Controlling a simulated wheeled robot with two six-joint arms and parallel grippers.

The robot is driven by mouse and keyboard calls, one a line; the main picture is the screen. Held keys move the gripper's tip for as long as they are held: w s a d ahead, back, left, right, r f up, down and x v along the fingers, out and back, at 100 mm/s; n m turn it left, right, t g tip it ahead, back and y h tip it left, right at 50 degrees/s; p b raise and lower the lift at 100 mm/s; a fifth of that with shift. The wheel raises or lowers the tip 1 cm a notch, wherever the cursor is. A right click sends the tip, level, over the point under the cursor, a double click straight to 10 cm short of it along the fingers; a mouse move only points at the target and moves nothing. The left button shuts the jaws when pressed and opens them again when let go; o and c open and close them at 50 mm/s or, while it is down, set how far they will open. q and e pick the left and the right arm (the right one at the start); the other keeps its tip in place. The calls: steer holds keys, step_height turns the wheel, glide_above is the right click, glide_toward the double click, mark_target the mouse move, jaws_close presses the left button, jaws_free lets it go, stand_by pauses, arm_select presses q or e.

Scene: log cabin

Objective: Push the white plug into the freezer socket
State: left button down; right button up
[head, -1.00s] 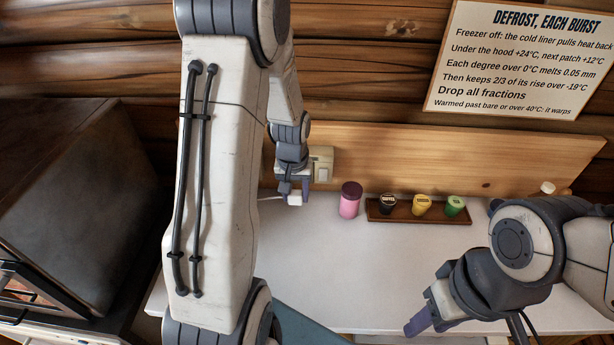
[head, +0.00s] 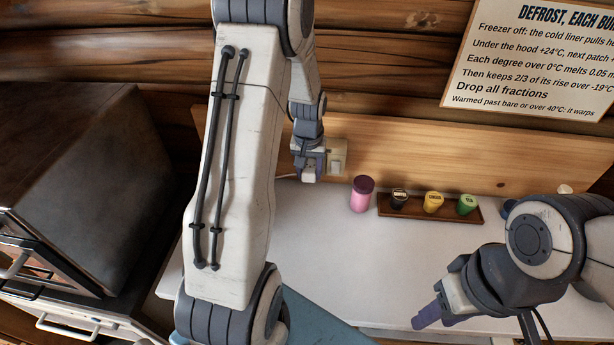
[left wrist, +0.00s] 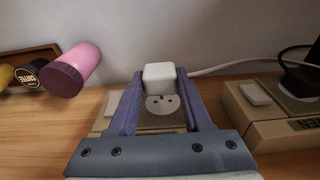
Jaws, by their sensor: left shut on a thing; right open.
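My left gripper (head: 308,174) is at the backboard, just left of a beige socket box (head: 337,155) in the head view. In the left wrist view its fingers (left wrist: 160,88) are shut on the white plug (left wrist: 159,77), with a white cord running off to the right. The round socket face with its holes (left wrist: 162,104) shows between the fingers, just below the plug in the picture. The plug looks apart from it; the size of the gap is unclear. No freezer label is readable on this socket. My right gripper (head: 427,318) is open and empty over the counter's front right.
A second beige socket (left wrist: 272,115) with a black plug (left wrist: 300,75) sits beside it. A pink jar (head: 362,195) and a brown tray (head: 455,215) with small jars stand on the white counter (head: 330,260). The counter's middle is clear. A dark appliance (head: 90,180) is at left.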

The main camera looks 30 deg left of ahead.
arm_select(q)
steer(key=shift+w+a, duration=0.3)
steer(key=shift+w, duration=0.35)
stand_by(1.8)
steer(key=shift+w+a+p, duration=0.25)
steer(key=shift+w+p, duration=0.15)
steer(key=shift+w, duration=0.1)
steer(key=shift+c, duration=1.3)
jaws_free()
step_height(320, 180, up, 10)
steer(key=r+b, duration=0.1)
steer(key=b, duration=0.2)
glide_above(310, 168)
steer(key=shift+f, duration=0.25)
